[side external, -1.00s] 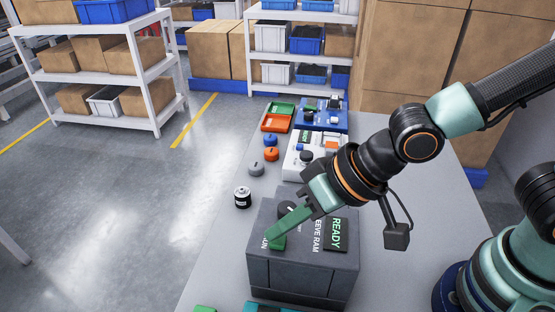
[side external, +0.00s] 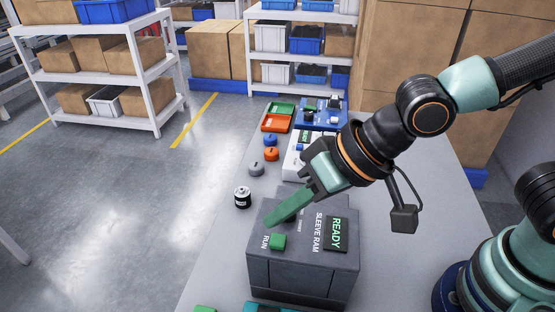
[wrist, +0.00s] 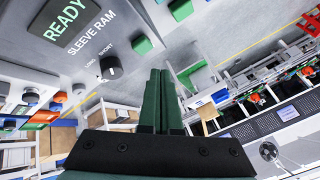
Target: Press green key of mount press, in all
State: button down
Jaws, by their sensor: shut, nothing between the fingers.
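A dark grey machine (side external: 300,265) labelled SLEEVE RAM stands at the front of the table, with a lit READY display (side external: 336,234) and a green key (side external: 278,241) marked RUN. In the wrist view the green key (wrist: 143,45) lies just beyond the fingertips, beside a black LONG/SHORT knob (wrist: 112,67). My gripper (side external: 269,222) is shut and empty, its green fingers pointing down-left above the machine's top, apart from the key. It also shows in the wrist view (wrist: 159,72). I read no mount press label on any machine.
A white machine (side external: 294,165) and a blue machine (side external: 342,117) stand farther back. Green (side external: 282,107) and orange (side external: 275,123) trays, small blue, orange and grey pieces, and a black-and-white cylinder (side external: 242,198) lie left of them. The table's right side is clear.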

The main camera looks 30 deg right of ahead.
jog(key=shift+r, duration=1.45)
jog(key=w+d+r+h, duration=0.1)
jog(key=d+h, duration=0.1)
jog(key=d, duration=1.1)
jog(key=w+d+r+m+h, duration=0.1)
jog(key=w+d+h, duration=0.1)
jog(key=d, duration=1.1)
jog(key=shift+d+r+h, duration=0.15)
jog(key=shift+d+h, duration=0.2)
jog(key=shift+h, duration=0.35)
jog(key=shift+w, duration=0.1)
